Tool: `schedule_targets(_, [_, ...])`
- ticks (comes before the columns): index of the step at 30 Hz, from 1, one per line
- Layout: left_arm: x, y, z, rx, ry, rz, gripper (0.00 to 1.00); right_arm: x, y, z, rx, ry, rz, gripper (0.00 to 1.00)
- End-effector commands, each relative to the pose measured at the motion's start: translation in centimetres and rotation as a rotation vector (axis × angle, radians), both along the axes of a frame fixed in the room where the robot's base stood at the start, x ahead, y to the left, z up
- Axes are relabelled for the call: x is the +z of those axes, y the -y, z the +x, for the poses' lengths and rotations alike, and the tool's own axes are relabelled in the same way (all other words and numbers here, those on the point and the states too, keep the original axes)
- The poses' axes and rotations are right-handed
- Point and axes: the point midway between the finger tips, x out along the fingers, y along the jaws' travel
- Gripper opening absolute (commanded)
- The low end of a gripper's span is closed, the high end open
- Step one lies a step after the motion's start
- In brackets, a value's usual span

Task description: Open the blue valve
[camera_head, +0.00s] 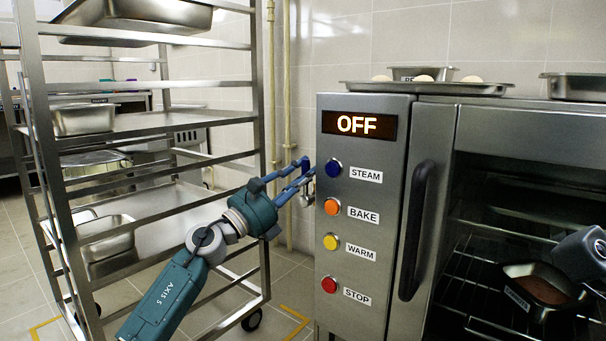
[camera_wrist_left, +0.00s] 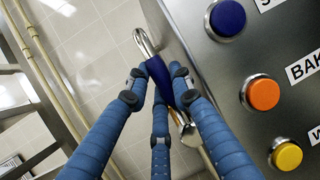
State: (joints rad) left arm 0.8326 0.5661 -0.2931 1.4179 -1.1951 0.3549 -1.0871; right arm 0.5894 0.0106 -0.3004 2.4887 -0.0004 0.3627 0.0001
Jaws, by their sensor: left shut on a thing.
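The blue valve (camera_wrist_left: 158,78) shows in the left wrist view as a blue lever between my fingers, with a bare metal pipe (camera_wrist_left: 146,42) running up from it and a metal end below. My left gripper (camera_wrist_left: 156,90) is shut on the lever, its blue fingers on both sides of it. In the head view my left gripper (camera_head: 297,178) is beside the left side of the oven, at the height of the STEAM button. There the valve is mostly hidden by the fingers. My right gripper's fingers do not show.
The oven's button panel (camera_head: 346,220) is close to the right of my left gripper; its display (camera_head: 358,124) reads OFF. A metal rack (camera_head: 150,123) stands to the left. Pipes (camera_head: 287,70) run up the wall behind. A tin (camera_head: 540,290) with brown contents is in the open oven.

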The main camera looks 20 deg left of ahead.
Motion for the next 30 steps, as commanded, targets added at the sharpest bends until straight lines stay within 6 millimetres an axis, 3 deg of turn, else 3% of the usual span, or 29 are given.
schedule_targets(6, [-0.3,0.2,0.0,-0.001,-0.001,0.012,0.00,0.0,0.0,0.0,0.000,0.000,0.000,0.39])
schedule_targets(7, [-0.3,0.2,0.0,-0.001,-0.001,0.012,0.27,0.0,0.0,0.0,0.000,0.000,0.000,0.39])
schedule_targets(9, [-0.3,0.2,0.0,-0.002,-0.001,0.010,0.41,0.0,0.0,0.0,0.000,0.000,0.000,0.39])
schedule_targets(20, [-0.2,0.0,-0.2,-0.001,0.001,0.005,0.41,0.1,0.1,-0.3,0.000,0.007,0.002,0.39])
schedule_targets(30, [-2.2,-2.3,-3.8,0.001,-0.003,0.007,0.41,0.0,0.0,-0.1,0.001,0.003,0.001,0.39])
